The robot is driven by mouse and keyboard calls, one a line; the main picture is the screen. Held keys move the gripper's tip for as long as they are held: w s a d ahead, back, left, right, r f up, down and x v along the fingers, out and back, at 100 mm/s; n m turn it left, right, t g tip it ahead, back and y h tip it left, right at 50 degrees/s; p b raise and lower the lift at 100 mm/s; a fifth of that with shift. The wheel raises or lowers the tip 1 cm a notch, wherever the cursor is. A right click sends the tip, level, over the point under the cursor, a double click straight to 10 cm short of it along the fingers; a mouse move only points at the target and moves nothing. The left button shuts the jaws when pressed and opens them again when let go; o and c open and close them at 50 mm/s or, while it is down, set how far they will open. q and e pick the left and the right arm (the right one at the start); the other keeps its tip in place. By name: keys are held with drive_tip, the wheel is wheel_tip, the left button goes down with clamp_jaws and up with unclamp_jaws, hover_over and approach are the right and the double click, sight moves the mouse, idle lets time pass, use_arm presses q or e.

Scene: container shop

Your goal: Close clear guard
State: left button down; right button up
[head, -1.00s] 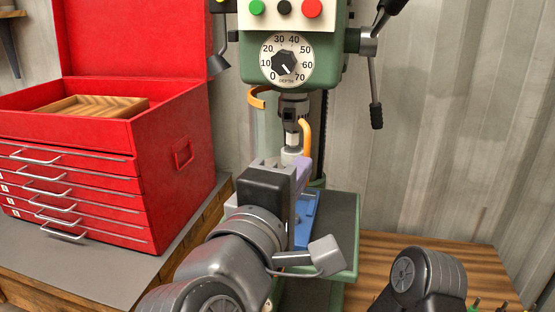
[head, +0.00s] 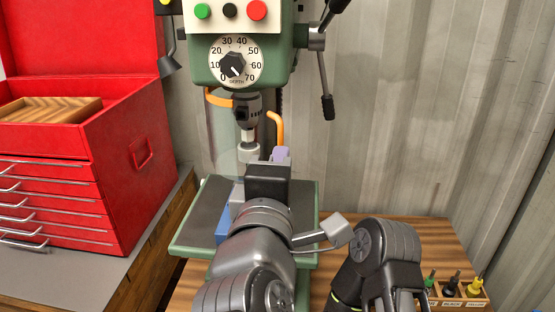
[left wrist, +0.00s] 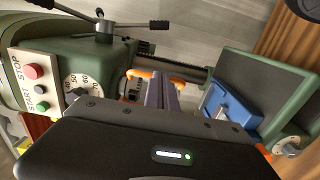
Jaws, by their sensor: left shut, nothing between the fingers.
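The clear guard (head: 220,135) is a faint see-through shell at the left of the drill chuck (head: 247,108), below an orange bracket (head: 216,98). A curved orange handle (head: 277,126) stands at the chuck's right; orange parts also show in the left wrist view (left wrist: 140,74). My left gripper (head: 281,154) is shut and empty, its lavender fingertips just below the orange handle. In the left wrist view its fingers (left wrist: 161,88) point toward the chuck area. I cannot tell whether they touch the handle. Part of my right arm shows at lower right; its gripper is not visible.
The green drill press (head: 285,60) has a table (head: 195,225) carrying a blue vise (head: 226,212), partly hidden by my left arm. A red toolbox (head: 125,160) stands at left. A small tool holder (head: 455,293) sits at lower right. The space right of the press is clear.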

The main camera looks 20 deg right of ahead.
use_arm(q)
drive_tip(key=shift+s, duration=0.1)
drive_tip(key=p+v, duration=0.4)
drive_tip(key=v, duration=0.3)
drive_tip(key=shift+s+a, duration=0.2)
drive_tip(key=shift+s, duration=0.05)
idle(0.4)
